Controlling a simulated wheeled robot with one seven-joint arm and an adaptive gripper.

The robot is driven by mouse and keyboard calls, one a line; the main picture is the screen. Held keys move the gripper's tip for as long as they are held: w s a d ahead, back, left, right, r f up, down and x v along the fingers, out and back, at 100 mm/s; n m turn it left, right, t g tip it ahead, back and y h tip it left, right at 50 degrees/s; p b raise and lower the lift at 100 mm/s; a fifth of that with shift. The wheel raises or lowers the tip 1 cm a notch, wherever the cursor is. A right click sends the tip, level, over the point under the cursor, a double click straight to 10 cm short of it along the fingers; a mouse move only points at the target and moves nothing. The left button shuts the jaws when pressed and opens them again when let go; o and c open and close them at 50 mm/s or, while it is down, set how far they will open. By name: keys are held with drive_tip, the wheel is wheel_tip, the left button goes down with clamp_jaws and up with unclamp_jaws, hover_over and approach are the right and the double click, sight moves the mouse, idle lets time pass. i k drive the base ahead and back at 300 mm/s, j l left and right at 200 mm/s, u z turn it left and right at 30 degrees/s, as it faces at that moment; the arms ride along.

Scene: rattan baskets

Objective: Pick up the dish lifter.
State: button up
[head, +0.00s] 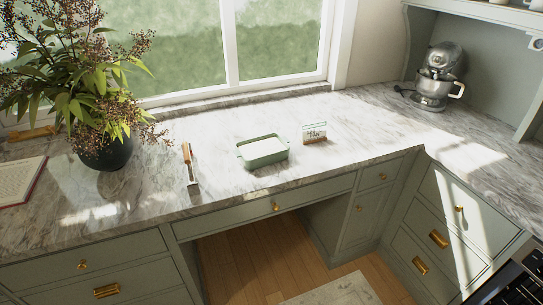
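A slim tool (189,163) with a brown, wood-like top part and a pale lower end is on the marble counter, right of the plant. It looks most like the dish lifter, but it is too small in view to be sure. Its lower end points towards the counter's front edge. Nothing touches it. My gripper is not in view.
A green dish (248,162) with a white inside and a small clear box (314,133) are right of the tool. A dark plant pot (104,151) and a book (18,181) are left. A mixer (438,78) stands far right. Drawers are below the counter (370,125).

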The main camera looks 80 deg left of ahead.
sight(193, 189)
drive_tip(key=u, duration=2.75)
drive_tip(key=i+j+z, duration=0.1)
drive_tip(key=i+j, duration=0.6)
drive_tip(key=i, duration=0.25)
drive_tip(key=i+j+z, duration=0.15)
drive_tip(key=i+j, duration=0.65)
drive_tip(key=i, duration=0.1)
